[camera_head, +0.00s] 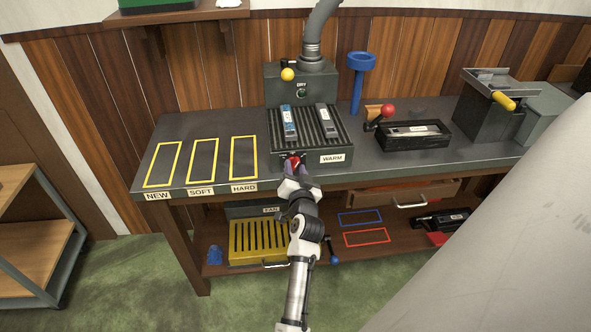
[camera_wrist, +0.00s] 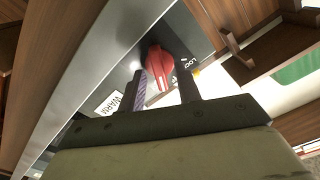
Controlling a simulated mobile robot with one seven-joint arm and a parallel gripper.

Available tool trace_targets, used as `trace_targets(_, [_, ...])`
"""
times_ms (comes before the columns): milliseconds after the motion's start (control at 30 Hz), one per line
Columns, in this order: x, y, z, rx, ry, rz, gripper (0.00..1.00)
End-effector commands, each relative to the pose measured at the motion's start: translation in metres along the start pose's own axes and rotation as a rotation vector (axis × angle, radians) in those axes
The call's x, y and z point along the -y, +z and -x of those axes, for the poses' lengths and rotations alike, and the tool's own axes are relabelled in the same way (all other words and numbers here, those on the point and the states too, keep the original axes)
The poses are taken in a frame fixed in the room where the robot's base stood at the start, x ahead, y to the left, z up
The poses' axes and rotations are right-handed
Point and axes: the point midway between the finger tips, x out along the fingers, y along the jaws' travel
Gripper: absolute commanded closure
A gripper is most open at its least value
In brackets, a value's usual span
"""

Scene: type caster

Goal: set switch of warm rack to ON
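The warm rack (camera_head: 283,155) is a dark ribbed box on the bench, with a white WARM label on its front. Its switch is a red knob (camera_wrist: 158,66) on the front face; in the head view it is a small red spot (camera_head: 294,160), mostly covered by my gripper (camera_head: 293,167). In the wrist view my gripper (camera_wrist: 163,76) is open, with one finger on each side of the red knob. A gap shows on the right side; whether the left finger touches is unclear. A partly hidden label beginning "LOC" (camera_wrist: 187,63) sits beside the knob.
Two slim cartridges (camera_head: 289,123) lie on the rack's ribs. A DRY box (camera_head: 283,92) with a yellow-knobbed lever stands behind. A black device with a red-balled lever (camera_head: 388,110) is to the right. Yellow outlined slots (camera_head: 203,161) on the left are empty. The shelf below holds a yellow grille (camera_head: 246,243).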

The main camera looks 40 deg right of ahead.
Motion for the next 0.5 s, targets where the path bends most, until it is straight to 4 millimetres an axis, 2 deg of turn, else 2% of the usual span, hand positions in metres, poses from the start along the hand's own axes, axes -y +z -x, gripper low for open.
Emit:
trace_targets(133, [0.0001,0.0001,0.0001,0.0,0.0,0.0,0.68])
trace_targets(367, [0.0002,0.0001,0.0003,0.0,0.0,0.0,0.98])
trace_targets(500, [0.0001,0.0001,0.0003,0.0,0.0,-0.001,1.0])
